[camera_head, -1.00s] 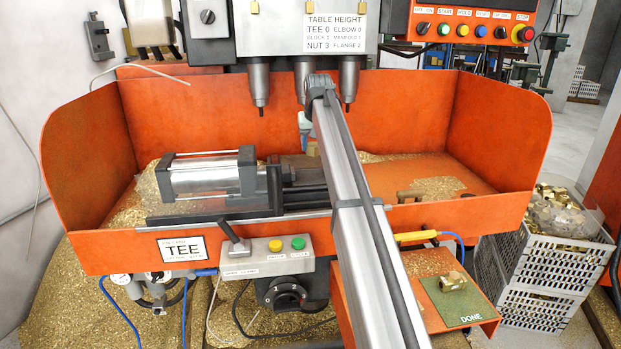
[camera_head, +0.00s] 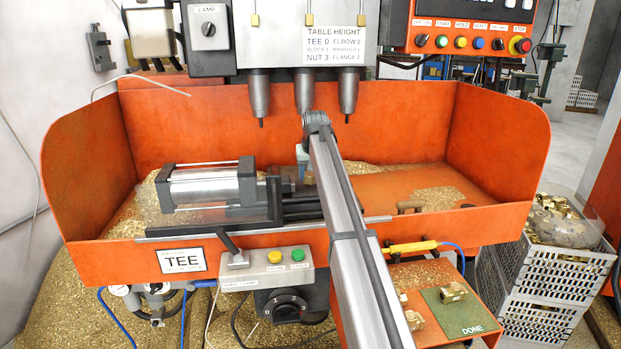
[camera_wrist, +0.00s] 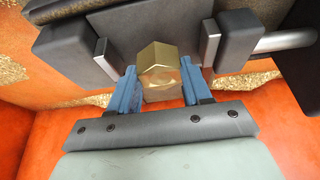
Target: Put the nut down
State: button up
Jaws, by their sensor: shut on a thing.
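The brass hex nut (camera_wrist: 159,70) is held between the two blue fingers of my gripper (camera_wrist: 157,92) in the wrist view. In the wrist view it sits between the two pale pads of the vise jaws (camera_wrist: 209,43), with some gap at each side. Whether its underside touches the vise is hidden. In the head view my gripper (camera_head: 303,158) is beside the vise cylinder's right end, under the spindles. My arm hides most of the nut and the jaws there.
Three drill spindles (camera_head: 304,92) hang above the vise. Orange guard walls (camera_head: 390,120) surround the chip-covered table. Brass fittings (camera_head: 453,292) lie on the front shelf, one on the green DONE mat (camera_head: 468,315). A crate (camera_head: 540,265) of parts stands at right.

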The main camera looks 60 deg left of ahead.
jog(key=shift+f, duration=0.9)
jog(key=shift+f, duration=0.1)
jog(key=o, duration=1.4)
jog(key=v, duration=1.2)
